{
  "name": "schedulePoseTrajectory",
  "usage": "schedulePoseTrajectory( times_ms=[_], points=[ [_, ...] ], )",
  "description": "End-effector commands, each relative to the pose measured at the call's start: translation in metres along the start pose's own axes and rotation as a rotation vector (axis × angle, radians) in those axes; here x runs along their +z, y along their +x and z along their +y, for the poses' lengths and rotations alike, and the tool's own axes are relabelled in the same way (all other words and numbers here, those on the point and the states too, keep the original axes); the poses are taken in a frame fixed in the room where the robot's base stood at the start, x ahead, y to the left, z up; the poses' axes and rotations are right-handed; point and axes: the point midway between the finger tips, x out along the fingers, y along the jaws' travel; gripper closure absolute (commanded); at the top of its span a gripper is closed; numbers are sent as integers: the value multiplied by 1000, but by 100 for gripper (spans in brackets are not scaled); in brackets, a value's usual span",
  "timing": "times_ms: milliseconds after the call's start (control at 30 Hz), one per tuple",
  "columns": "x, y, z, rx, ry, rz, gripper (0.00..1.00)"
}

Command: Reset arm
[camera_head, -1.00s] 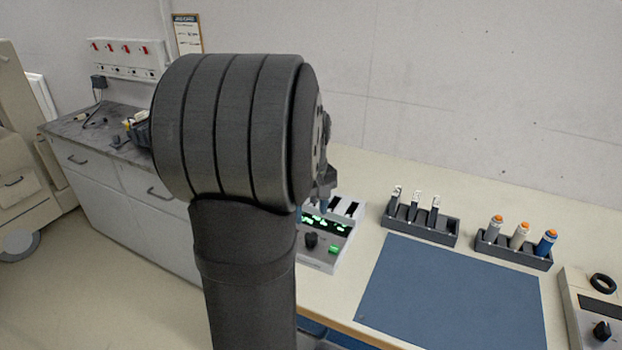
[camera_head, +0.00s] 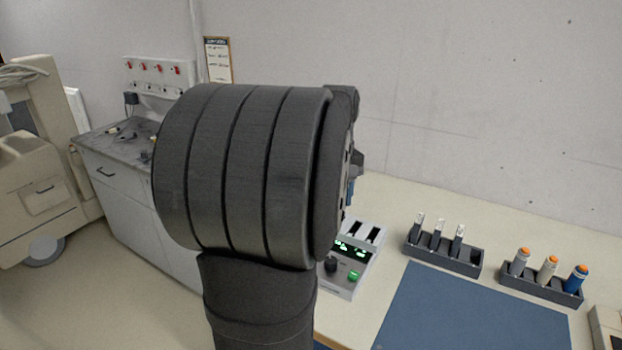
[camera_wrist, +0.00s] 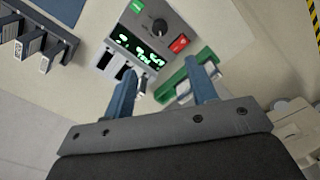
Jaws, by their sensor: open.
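My gripper (camera_wrist: 160,84) is open in the wrist view, its two blue fingers apart. In the head view my arm hides most of it; only a bit of a blue finger shows at the arm's right edge. A white device (camera_head: 352,262) with a green-lit display, dark slots, a black knob and a green button stands on the bench. It also shows in the wrist view (camera_wrist: 172,20), beyond the fingertips, with a red switch. A small white-and-dark piece (camera_wrist: 142,88) appears between the fingers near the slots; I cannot tell whether anything touches it.
A dark rack (camera_head: 445,258) holds several upright slim pieces. Another rack (camera_head: 538,290) holds orange-capped cylinders. A blue mat (camera_head: 470,310) lies in front of both. A green-edged item (camera_wrist: 188,74) lies beside the device. A grey-topped cabinet (camera_head: 110,145) and a beige cart (camera_head: 40,190) stand left.

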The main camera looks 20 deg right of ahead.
Motion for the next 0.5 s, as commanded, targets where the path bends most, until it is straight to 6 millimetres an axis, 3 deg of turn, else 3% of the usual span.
schedulePoseTrajectory(
  times_ms=[267,500],
  points=[
    [0,16,0,-2,0,-2,48],
    [0,62,0,-3,0,-3,48]
  ],
)
